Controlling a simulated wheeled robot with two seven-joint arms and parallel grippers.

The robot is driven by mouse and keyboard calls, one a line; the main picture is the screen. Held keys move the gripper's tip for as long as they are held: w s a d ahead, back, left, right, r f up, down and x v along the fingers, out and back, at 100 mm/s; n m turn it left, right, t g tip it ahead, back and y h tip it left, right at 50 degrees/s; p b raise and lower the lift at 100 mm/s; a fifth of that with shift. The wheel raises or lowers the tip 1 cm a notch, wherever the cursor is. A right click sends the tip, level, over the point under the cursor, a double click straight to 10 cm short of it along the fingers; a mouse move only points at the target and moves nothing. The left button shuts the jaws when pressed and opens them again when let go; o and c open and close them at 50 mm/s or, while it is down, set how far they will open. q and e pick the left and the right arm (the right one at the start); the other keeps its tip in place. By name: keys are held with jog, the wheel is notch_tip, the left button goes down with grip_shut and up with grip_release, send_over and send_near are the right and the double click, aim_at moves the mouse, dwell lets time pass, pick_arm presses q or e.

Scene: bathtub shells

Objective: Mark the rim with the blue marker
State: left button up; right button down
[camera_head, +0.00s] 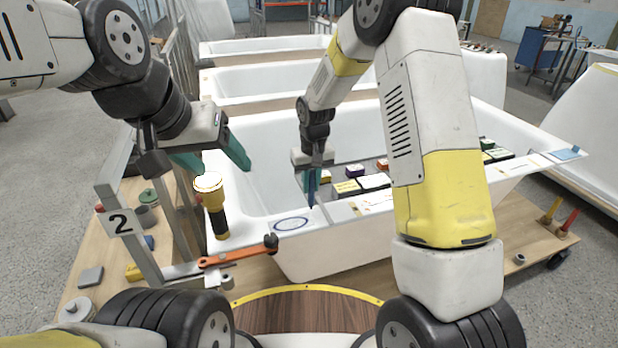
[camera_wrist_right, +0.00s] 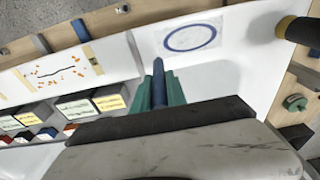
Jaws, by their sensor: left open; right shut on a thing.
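The white bathtub (camera_head: 250,238) stands in front of me, and its near rim also shows in the right wrist view (camera_wrist_right: 235,65). My right gripper (camera_head: 312,180) is shut on the blue marker (camera_wrist_right: 158,82), which points down at the near rim. In the right wrist view the marker's tip is beside a drawn blue oval (camera_wrist_right: 193,38) on a pale patch; the oval shows on the rim in the head view too (camera_head: 291,224). I cannot tell whether the tip touches. My left gripper (camera_head: 215,162) is open and empty above the tub's left end.
A yellow and black flashlight (camera_head: 216,218) stands on the rim's left corner. An orange-handled tool (camera_head: 238,252) lies just below it. A metal post with a "2" sign (camera_head: 120,222) stands left. More tubs are behind.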

jog(key=shift+d+r, duration=0.1)
jog(key=shift+r, duration=2.65)
